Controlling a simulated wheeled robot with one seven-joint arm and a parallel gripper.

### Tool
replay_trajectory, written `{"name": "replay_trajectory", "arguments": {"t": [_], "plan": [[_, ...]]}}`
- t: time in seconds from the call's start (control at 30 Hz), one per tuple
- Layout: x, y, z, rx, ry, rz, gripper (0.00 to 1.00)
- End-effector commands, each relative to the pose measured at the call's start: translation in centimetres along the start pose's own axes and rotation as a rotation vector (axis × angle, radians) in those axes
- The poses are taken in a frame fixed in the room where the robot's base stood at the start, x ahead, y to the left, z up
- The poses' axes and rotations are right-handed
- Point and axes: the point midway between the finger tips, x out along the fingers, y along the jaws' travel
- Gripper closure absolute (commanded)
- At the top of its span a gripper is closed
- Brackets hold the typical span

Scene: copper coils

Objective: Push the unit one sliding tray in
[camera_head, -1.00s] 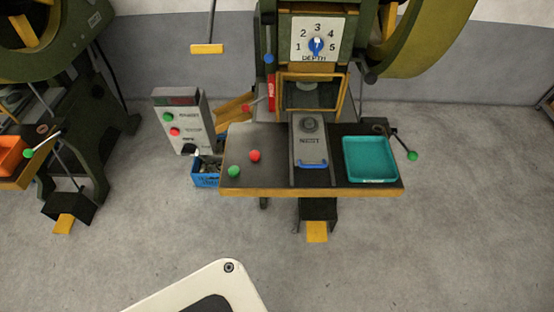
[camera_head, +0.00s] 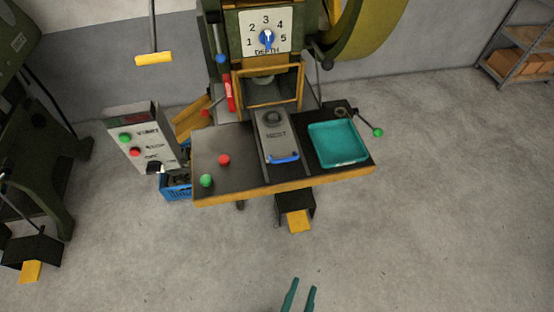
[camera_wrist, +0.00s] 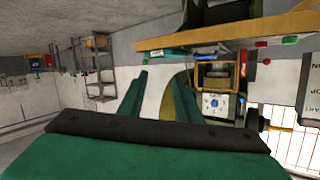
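The sliding tray (camera_head: 272,136) is a grey plate marked NEST, with a blue handle (camera_head: 284,159) at its front end. In the head view it lies on the press table (camera_head: 214,152), in front of the framed press opening (camera_head: 267,82), its handle close to the table's front edge. My gripper (camera_head: 300,295) shows at the bottom of the head view, away from the table and the tray. Its two green fingers are apart with nothing between them. The wrist view shows the fingers (camera_wrist: 155,105) apart too, with the press upside down beyond them.
A teal tray (camera_head: 338,143) sits right of the sliding tray. Red (camera_head: 224,160) and green (camera_head: 206,180) buttons sit left of it. A control box (camera_head: 146,138), a blue crate (camera_head: 175,187) and a lever with a green knob (camera_head: 378,132) flank the table.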

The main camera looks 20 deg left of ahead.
Motion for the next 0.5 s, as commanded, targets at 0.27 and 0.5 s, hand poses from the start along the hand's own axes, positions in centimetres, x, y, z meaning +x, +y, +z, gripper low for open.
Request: {"name": "replay_trajectory", "arguments": {"t": [0.27,0.5], "plan": [[10.4,-0.4,3.4,0.377,-0.071,-0.058,0.69],[19.4,-3.8,3.8,0.698,-0.168,-0.158,0.69]]}}
